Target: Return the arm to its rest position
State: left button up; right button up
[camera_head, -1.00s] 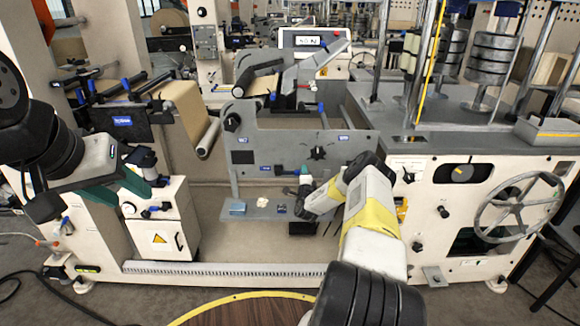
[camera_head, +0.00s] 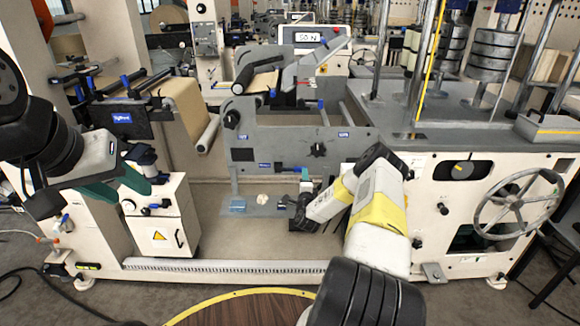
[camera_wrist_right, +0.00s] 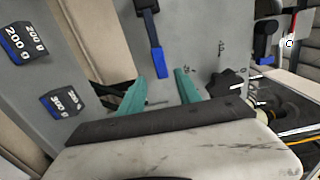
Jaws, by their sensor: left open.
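My right arm reaches in from the bottom right of the head view. Its gripper (camera_head: 304,178) is beside the lower edge of the grey upright panel (camera_head: 270,148), above the grey shelf (camera_head: 258,213). In the right wrist view its teal fingers (camera_wrist_right: 161,76) stand apart with nothing between them. A blue-tipped lever (camera_wrist_right: 156,45) lies beyond the fingertips; I cannot tell its distance. My left gripper (camera_head: 138,190) is open and empty at the left, in front of the white cabinet (camera_head: 172,225).
Dark blocks with blue edges and gram labels (camera_wrist_right: 22,45) show in the right wrist view. A handwheel (camera_head: 518,203) is at the right. A brown round tabletop (camera_head: 245,310) with a yellow rim is at the bottom. A brown paper roll (camera_head: 183,108) hangs at the left.

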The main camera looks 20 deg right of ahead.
jog(key=shift+v, duration=0.8)
jog(key=shift+w, duration=0.1)
jog(key=w+a+r+n+g+y, duration=0.1)
jog(key=w+a+r+n+y, duration=0.2)
jog(key=r, duration=0.4)
jog(key=w+a+r+n+g+y, duration=0.1)
jog(key=a+r+n+y, duration=0.1)
jog(key=a+r+n, duration=0.3)
jog(key=s+a+r+n+g+y, duration=0.1)
jog(key=s+a+r+n+g, duration=0.2)
jog(key=r, duration=0.6)
jog(key=s+a+r+n+y, duration=0.1)
jog(key=s+a+r+n, duration=0.25)
jog(key=s+r, duration=0.35)
jog(key=s+a+r+n+g, duration=0.1)
jog(key=s+r+n+g, duration=0.1)
jog(key=s+r, duration=0.55)
jog(key=s+a+r+n+g, duration=0.1)
jog(key=s+r+n, duration=0.25)
jog(key=s, duration=0.75)
jog(key=s+a+n+g, duration=0.2)
jog(key=s+g, duration=0.1)
jog(key=s, duration=1.8)
